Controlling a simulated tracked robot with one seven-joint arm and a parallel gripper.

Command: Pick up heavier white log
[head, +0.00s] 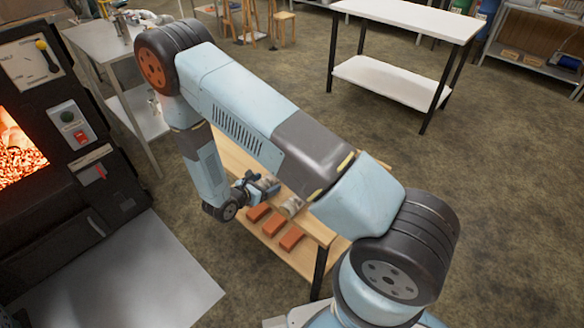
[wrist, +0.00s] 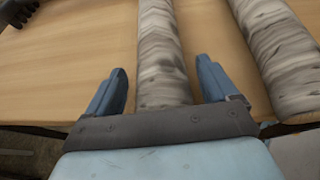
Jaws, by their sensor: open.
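Two logs with pale grey-white bark lie side by side on a wooden tabletop (wrist: 80,70) in the wrist view. The left log (wrist: 162,40) is thinner; the right log (wrist: 275,50) looks thicker. Weight does not show. My gripper (wrist: 161,70) is open, one finger on each side of the left log, with gaps between fingers and bark. The right log lies outside the right finger. In the head view my gripper (head: 268,184) is low over the wooden table, and a log end (head: 290,206) shows beside it; my arm hides most of the logs.
A dark object (wrist: 18,10) lies at the wrist view's top left. Orange bricks (head: 291,237) sit on the wooden stand's near side, apparently lower down. The black furnace (head: 70,190) with glowing fire stands left. A white-topped table (head: 410,15) stands behind, with open floor around it.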

